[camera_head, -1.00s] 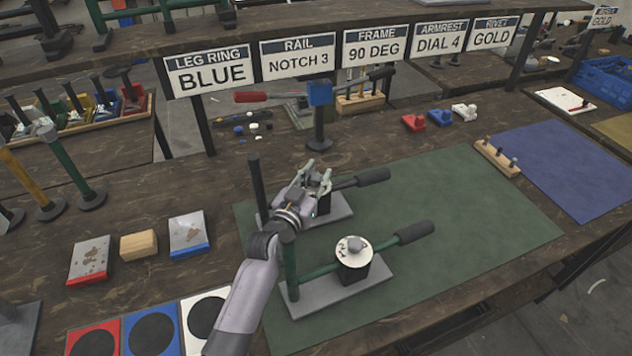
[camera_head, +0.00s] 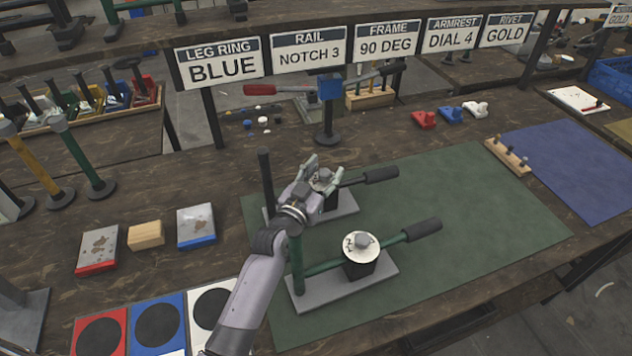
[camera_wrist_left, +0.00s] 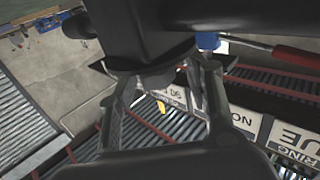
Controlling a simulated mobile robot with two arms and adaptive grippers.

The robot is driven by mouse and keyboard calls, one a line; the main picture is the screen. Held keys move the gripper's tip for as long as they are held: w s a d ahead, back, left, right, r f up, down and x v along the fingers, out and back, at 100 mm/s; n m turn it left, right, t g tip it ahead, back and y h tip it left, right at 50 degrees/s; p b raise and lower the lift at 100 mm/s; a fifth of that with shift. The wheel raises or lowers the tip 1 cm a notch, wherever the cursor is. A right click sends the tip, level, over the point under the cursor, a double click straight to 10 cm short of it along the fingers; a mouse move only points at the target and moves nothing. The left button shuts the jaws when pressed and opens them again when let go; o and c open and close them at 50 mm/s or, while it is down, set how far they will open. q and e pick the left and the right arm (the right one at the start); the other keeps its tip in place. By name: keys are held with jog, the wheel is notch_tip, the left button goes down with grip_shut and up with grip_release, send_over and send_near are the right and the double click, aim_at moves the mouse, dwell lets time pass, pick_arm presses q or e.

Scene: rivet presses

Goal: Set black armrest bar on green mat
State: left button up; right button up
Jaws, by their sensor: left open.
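The black armrest bar (camera_head: 381,175) with its thick grip points right above a grey plate (camera_head: 346,205) at the back left of the green mat (camera_head: 470,215). A black post (camera_head: 266,175) stands at the plate's left end. My left gripper (camera_head: 323,171) is open around the area of the bar's small dial block, its fingers spread and apart. The gripper hides part of the bar and block, so contact cannot be told. The left wrist view shows the open fingers (camera_wrist_left: 165,95) below a large dark part (camera_wrist_left: 150,40). My right gripper is not in view.
A similar green bar (camera_head: 325,268) with a white dial (camera_head: 361,247) stands in front, close to my left arm. A peg block (camera_head: 507,155) sits at the mat's right edge. The mat's right half is clear.

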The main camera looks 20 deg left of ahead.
pick_arm(q)
jog(key=s+a, duration=0.2)
jog(key=s, duration=0.9)
jog(key=shift+s+b, duration=0.2)
jog(key=shift+b, duration=0.25)
